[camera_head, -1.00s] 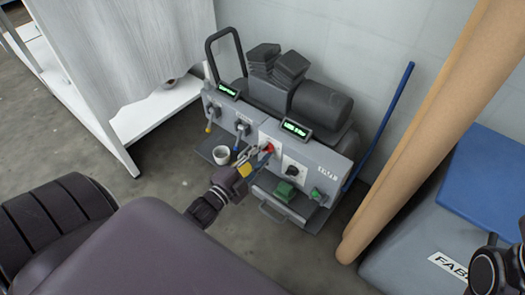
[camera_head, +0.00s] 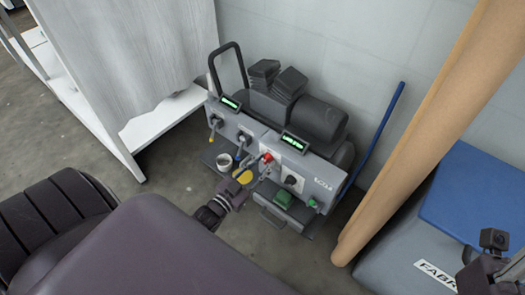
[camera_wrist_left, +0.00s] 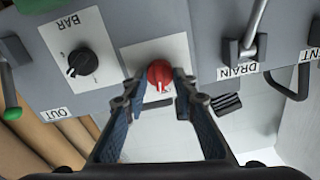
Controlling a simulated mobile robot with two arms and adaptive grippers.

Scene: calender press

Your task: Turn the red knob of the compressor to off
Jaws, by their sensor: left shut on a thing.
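The compressor (camera_head: 316,172) is a grey box with a dark tank on top, standing on the floor by the wall. Its red knob (camera_head: 267,157) is on the front panel; the left wrist view shows it close up on a white plate (camera_wrist_left: 160,74). My left gripper (camera_head: 259,166) reaches it from the front, and its two fingers (camera_wrist_left: 160,88) are shut on the knob's sides. A small white mark shows on the knob's lower side; the plate's lettering is hidden. Part of my right arm's end (camera_head: 490,262) shows at the lower right edge, its jaws unclear.
A black BAR knob (camera_wrist_left: 82,63) sits beside the red one, with the DRAIN lever (camera_wrist_left: 244,47) on the other side. A cardboard tube (camera_head: 420,130) leans at right.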

